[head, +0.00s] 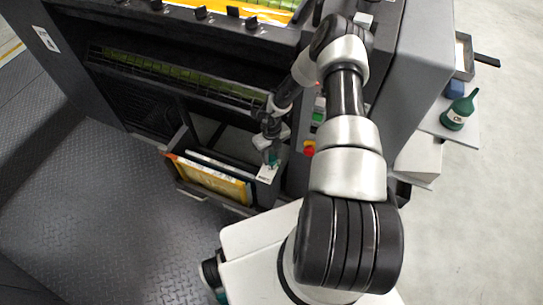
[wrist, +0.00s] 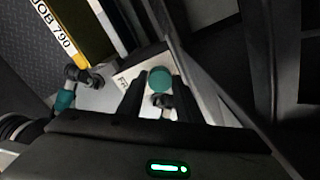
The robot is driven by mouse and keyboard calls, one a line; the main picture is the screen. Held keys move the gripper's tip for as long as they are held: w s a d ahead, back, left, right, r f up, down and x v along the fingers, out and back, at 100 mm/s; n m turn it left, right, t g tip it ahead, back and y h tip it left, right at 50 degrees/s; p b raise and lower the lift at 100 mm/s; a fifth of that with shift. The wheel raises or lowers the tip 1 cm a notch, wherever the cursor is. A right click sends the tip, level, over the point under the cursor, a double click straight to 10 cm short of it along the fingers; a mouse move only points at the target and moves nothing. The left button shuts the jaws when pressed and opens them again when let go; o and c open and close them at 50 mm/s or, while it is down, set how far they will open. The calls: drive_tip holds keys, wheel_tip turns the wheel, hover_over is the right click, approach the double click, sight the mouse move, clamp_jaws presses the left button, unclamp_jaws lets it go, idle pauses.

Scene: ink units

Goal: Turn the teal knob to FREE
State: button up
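The teal knob (wrist: 160,79) shows as a round disc in the wrist view, by a white label plate (wrist: 126,76) whose visible letters read "FR"; the rest is hidden. My gripper (wrist: 160,88) points at the knob, with one black finger on each side of it. The fingertips look very close to the knob's edges; I cannot tell whether they touch it. In the head view my gripper (head: 271,152) is low over the white plate (head: 267,173) at the right end of the open bin, with a bit of teal at its tips. The knob's pointing direction is unclear.
A second teal part (wrist: 65,100) with a black fitting is left of the plate. A yellow-edged board (head: 213,180) stands in the bin beside my gripper. A red button (head: 309,149) is on the dark panel to the right. A green bottle (head: 458,112) stands far right.

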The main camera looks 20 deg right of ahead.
sight(272, 159)
drive_tip(key=c, duration=0.5)
drive_tip(key=shift+c, duration=0.2)
drive_tip(key=shift+m+p, duration=0.3)
drive_tip(key=shift+m, duration=2.5)
drive_tip(key=o, duration=1)
drive_tip(key=shift+o, duration=0.2)
wheel_tip(272, 159, up, 17)
drive_tip(key=p, duration=0.3)
drive_tip(key=shift+r+p, duration=0.2)
drive_tip(key=shift+p, duration=0.2)
